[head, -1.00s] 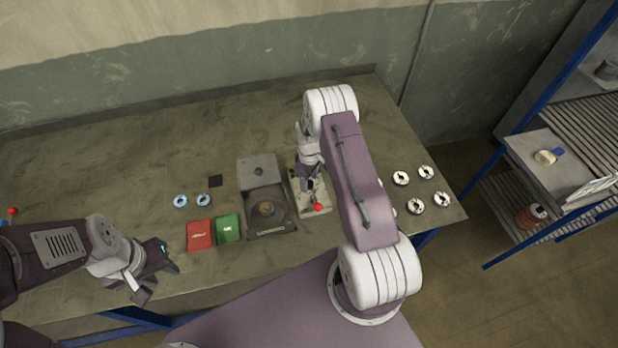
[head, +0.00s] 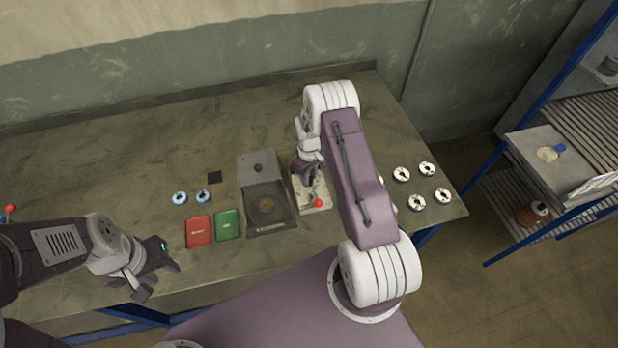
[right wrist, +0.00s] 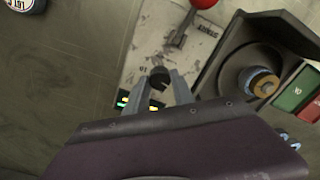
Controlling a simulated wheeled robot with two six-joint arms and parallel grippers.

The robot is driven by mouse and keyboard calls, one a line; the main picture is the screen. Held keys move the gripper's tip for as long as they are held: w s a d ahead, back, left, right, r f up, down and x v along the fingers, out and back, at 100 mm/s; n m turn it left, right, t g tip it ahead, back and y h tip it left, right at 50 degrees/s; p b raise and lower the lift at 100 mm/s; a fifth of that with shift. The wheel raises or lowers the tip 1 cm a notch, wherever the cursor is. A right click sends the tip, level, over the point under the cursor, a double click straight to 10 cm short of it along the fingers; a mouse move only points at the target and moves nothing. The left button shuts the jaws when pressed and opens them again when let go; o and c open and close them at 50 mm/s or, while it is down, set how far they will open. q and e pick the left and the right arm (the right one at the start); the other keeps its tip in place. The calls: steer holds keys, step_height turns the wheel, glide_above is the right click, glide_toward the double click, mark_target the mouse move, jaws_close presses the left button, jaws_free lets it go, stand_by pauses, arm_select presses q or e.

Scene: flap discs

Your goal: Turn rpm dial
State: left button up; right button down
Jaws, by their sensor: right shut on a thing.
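The rpm dial (right wrist: 159,77) is a small dark round knob on a pale control panel (right wrist: 150,45) in the right wrist view. My right gripper (right wrist: 165,90) is shut on the dial, with a grey finger on each side of it. In the head view my right gripper (head: 306,172) is over the panel (head: 316,201), and the dial is hidden there. A lever with a red ball (head: 318,203) stands on the panel, and it also shows in the right wrist view (right wrist: 203,3). My left gripper (head: 152,268) is open and empty near the table's front edge.
A dark box with a raised lid (head: 262,170) and a disc inside stands left of the panel. Several discs (head: 427,169) lie at the right.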

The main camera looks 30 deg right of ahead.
steer(key=m+b, duration=0.2)
steer(key=m, duration=0.2)
steer(key=shift+f+m, duration=0.1)
steer(key=shift+m, duration=0.2)
steer(key=m+b, duration=0.2)
steer(key=m, duration=0.3)
steer(key=shift+m, duration=0.3)
steer(key=c, duration=1.1)
jaws_free()
steer(key=shift+r, duration=0.25)
step_height(320, 180, up, 8)
steer(key=shift+f+b, duration=0.1)
steer(key=shift+b, duration=1)
steer(key=shift+r, duration=0.55)
